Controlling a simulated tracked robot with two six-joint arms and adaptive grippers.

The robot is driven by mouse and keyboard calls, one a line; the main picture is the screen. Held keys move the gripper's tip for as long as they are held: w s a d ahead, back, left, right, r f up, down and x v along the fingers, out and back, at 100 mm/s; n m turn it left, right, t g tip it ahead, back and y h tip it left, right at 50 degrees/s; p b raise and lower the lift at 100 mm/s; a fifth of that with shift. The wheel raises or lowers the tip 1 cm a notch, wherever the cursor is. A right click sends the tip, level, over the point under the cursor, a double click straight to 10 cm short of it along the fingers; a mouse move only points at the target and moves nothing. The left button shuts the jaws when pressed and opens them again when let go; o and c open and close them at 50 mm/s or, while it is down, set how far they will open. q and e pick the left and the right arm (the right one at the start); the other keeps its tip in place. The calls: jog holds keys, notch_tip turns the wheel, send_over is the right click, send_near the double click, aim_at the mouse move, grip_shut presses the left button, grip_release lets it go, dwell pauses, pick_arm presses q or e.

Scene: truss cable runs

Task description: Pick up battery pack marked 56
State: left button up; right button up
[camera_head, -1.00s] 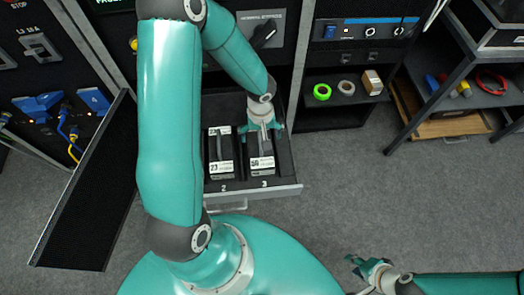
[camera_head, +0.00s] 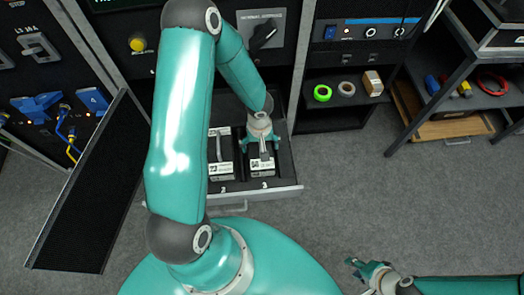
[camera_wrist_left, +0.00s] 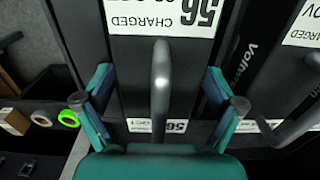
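The battery pack marked 56 (camera_head: 262,168) is a dark block with a white label and a raised grey handle. It sits in slot 3 of the open drawer (camera_head: 280,192). In the left wrist view the pack's "56 CHARGED" label (camera_wrist_left: 165,17) is large, and its handle (camera_wrist_left: 161,75) runs between my fingers. My left gripper (camera_head: 262,146) is above this pack; its fingers are open on both sides of the handle, with a clear gap on each side. My right gripper (camera_head: 358,270) is open and empty over the floor at the lower right.
A second pack, marked 23 (camera_head: 221,168), stands in slot 2 to the left. An open dark door panel (camera_head: 90,185) is left of the drawer. A shelf at right holds a green tape roll (camera_head: 322,93), a pale roll and a small box. The floor right of the drawer is clear.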

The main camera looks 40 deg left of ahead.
pick_arm(q)
jog(key=c, duration=1.3)
jog(key=shift+c, duration=0.3)
jog(key=shift+r, duration=0.15)
